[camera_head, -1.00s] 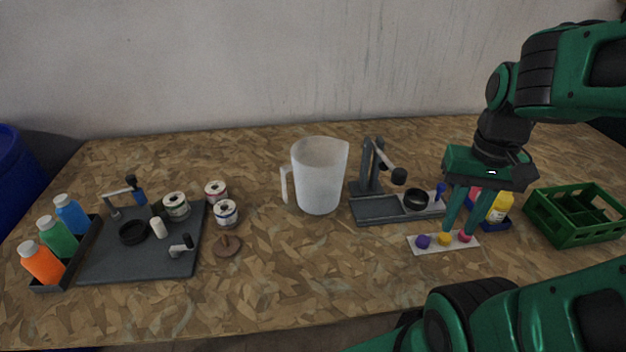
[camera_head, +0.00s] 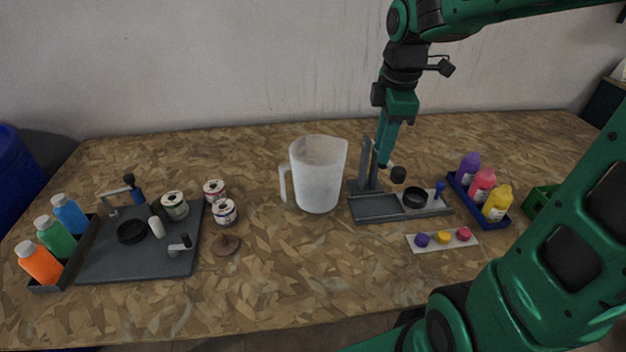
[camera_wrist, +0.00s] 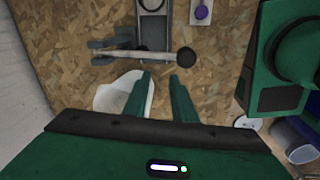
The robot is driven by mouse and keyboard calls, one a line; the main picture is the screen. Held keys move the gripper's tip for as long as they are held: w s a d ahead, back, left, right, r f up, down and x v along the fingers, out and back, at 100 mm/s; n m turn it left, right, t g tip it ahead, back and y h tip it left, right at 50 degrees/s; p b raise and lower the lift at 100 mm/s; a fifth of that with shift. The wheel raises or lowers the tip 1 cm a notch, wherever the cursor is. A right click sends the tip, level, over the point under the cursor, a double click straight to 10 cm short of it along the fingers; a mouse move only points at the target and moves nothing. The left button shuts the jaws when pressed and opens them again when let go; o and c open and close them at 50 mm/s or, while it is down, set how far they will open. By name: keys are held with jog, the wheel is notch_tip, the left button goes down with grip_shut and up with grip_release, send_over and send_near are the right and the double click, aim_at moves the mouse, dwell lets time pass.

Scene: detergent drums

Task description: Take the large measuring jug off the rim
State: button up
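The large measuring jug (camera_head: 317,176) is translucent white and stands upright on the table, its handle to the left. My gripper (camera_head: 384,160) points down behind the press stand, to the right of the jug and apart from it. In the head view its fingers overlap each other. The jug (camera_wrist: 108,96) shows there as a pale shape beside and partly behind the left finger.
The lever press stand (camera_head: 378,208) is close to the fingers, right of the jug. Several cans (camera_head: 224,212) and a dark tray (camera_head: 105,262) lie left. A strip of coloured knobs (camera_head: 416,247), a blue bottle rack (camera_head: 503,222) and a green crate (camera_head: 540,200) are right. Board in front of the jug is clear.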

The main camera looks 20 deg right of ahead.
aim_at(333, 184)
jog(key=w+a+f+n, duration=0.1)
jog(key=w+a+n, duration=0.1)
jog(key=n, duration=0.1)
jog(key=w+a+f+n, duration=0.2)
jog(key=n, duration=0.1)
jog(key=w+a+f+n, duration=0.2)
jog(key=w+n, duration=0.1)
jog(key=shift+a+f+g+y, duration=0.15)
jog(key=shift+a+g+y, duration=0.15)
jog(key=shift+a, duration=0.1)
jog(key=f, duration=0.7)
jog(key=a+f, duration=0.1)
jog(key=f, duration=0.2)
jog(key=shift+w+f, duration=0.3)
jog(key=shift+f, duration=0.05)
jog(key=shift+c, duration=0.7)
grip_shut()
